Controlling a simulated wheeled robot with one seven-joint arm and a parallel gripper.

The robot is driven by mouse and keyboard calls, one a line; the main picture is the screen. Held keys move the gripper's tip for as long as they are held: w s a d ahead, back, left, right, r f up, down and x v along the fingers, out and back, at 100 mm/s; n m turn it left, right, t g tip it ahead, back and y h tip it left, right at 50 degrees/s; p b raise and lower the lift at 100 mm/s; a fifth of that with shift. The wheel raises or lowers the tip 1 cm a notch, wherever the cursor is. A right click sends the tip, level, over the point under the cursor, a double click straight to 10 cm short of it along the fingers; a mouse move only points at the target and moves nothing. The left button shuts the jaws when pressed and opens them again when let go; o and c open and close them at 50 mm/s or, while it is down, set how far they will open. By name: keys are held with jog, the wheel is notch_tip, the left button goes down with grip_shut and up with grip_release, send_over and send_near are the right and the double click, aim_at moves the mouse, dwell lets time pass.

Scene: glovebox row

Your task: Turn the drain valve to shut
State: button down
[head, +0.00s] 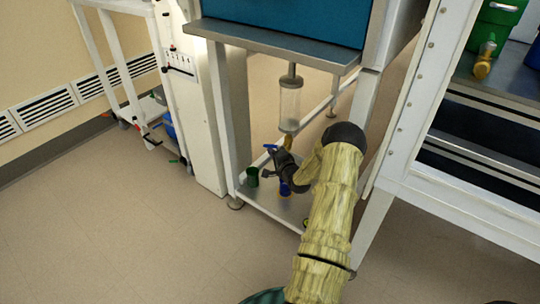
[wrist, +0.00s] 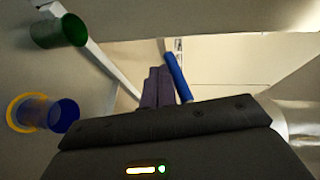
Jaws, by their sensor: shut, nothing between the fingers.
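The drain valve hangs below a clear cylinder (head: 289,105) under the blue-fronted glovebox. Its blue lever (head: 270,147) sticks out to the left, just above my gripper (head: 267,174) in the head view. In the wrist view the blue lever (wrist: 178,77) is a slanted bar close beside the right side of my fingertips (wrist: 158,88). My fingers are shut together with nothing between them. I cannot tell whether they touch the lever.
A green cup (head: 252,177) and a blue cup (head: 285,188) stand on the low shelf (head: 268,204) below. A yellow ring (wrist: 20,115) lies by the blue cup in the wrist view. White frame legs (head: 222,120) flank the space.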

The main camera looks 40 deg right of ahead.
jog(key=shift+w+r+p, duration=0.2)
jog(key=shift+p, duration=0.1)
dwell(0.6)
dwell(1.2)
